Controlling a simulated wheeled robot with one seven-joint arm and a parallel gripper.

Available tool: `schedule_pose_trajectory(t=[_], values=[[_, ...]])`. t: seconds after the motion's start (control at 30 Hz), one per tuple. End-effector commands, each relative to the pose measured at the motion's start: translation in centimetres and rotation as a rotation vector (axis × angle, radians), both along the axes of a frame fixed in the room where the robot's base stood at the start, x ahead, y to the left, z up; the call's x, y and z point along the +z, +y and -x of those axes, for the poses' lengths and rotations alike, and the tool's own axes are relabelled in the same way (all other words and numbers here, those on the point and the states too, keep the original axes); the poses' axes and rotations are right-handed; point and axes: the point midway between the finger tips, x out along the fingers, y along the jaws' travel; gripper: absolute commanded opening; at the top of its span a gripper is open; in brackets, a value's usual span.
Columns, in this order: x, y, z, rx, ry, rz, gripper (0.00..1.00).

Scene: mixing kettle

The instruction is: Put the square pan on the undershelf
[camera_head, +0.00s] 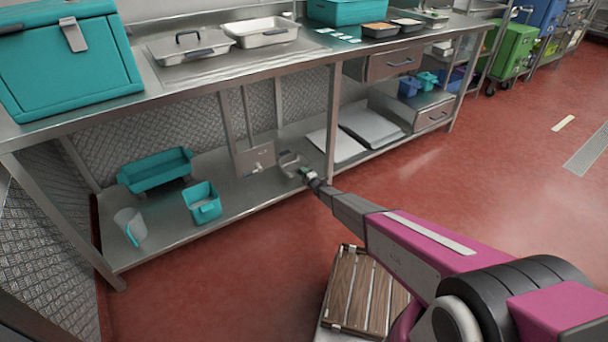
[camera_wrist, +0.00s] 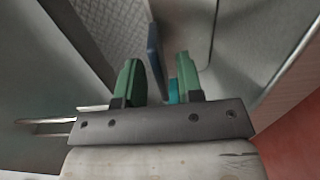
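My gripper (camera_head: 306,173) reaches in at the front of the metal undershelf (camera_head: 240,192), beside the table leg. In the wrist view its two green fingers (camera_wrist: 157,85) stand apart. A dark blue handle (camera_wrist: 153,48) shows between and beyond them, clear of both fingertips as far as I can tell. It borders a grey metal pan (camera_wrist: 183,25) with a rounded corner, which looks like the square pan. In the head view a small grey metal pan (camera_head: 290,159) is at the fingertips, low over or on the undershelf; contact cannot be told.
Teal bins (camera_head: 155,171) and a clear jug (camera_head: 130,226) stand on the undershelf at left; flat grey trays (camera_head: 370,124) lie at right. The table leg (camera_head: 332,115) is close to my gripper. Two metal pans (camera_head: 262,33) sit on the countertop. Bare shelf lies left of the gripper.

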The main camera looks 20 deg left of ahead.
Motion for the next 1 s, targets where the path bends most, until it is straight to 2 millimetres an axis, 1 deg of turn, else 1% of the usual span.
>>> schedule_pose_trajectory(t=[0.1, 0.27, 0.37, 0.7, 0.8, 0.9, 1.0], values=[[0.3, 0.0, 0.0, 0.0, 0.0, 0.0, 0.34], [0.3, -1.1, 1.1, 0.0, 0.0, 0.0, 0.34], [0.4, -2.3, 2.1, 0.0, 0.0, 0.0, 0.34], [0.4, -7.4, 6.4, -0.001, 0.0, 0.0, 0.34], [0.3, -8.5, 7.3, -0.001, 0.0, 0.0, 0.34], [0.2, -9.0, 7.7, 0.0, 0.0, 0.0, 0.34], [0.2, -9.2, 7.9, 0.0, -0.001, -0.001, 0.34]])
